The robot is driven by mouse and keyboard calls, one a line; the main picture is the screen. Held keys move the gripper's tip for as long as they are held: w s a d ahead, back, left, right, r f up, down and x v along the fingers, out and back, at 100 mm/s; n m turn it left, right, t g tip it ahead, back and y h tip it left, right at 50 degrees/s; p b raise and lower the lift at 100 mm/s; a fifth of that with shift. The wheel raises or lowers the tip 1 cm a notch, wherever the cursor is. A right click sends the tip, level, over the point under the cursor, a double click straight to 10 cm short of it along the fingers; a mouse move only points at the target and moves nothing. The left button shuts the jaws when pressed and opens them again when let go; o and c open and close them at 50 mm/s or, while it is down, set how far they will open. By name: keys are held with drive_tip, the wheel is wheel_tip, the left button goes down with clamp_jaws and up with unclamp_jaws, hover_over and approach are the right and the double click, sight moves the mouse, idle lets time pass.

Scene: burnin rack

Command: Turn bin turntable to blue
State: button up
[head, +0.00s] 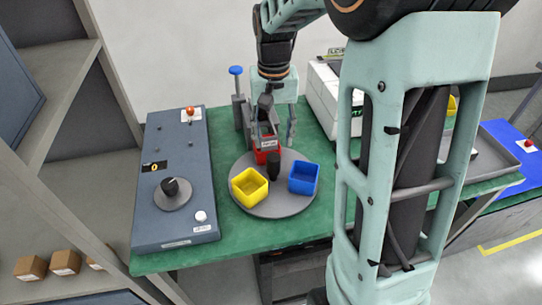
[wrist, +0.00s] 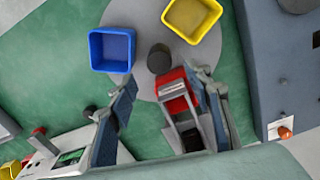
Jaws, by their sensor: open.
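The grey round turntable (head: 287,207) carries a yellow bin (head: 249,187) at its front left, a blue bin (head: 303,178) at its right and a red bin (head: 267,153) at its back. A dark knob (head: 273,165) stands at its middle. My gripper (head: 268,140) is open at the back of the turntable, around a grey chute-like fixture (head: 267,129) by the red bin. In the wrist view the red bin (wrist: 172,88) lies nearer the right finger. The blue bin (wrist: 111,50) and yellow bin (wrist: 192,18) are beyond the fingertips. Whether a finger touches anything cannot be told.
A blue-grey control panel (head: 175,225) with a dark dial (head: 171,188) and an orange-red button (head: 190,111) is left of the turntable. A blue-knobbed post (head: 236,71) stands behind. A white device (head: 322,95) is at the back right. Green tabletop (head: 235,240) is clear in front.

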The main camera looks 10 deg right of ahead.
sight(274, 157)
wheel_tip(274, 157, down, 9)
drive_tip(key=shift+f, duration=0.15)
drive_tip(key=shift+c, duration=0.2)
clamp_jaws()
idle(0.3)
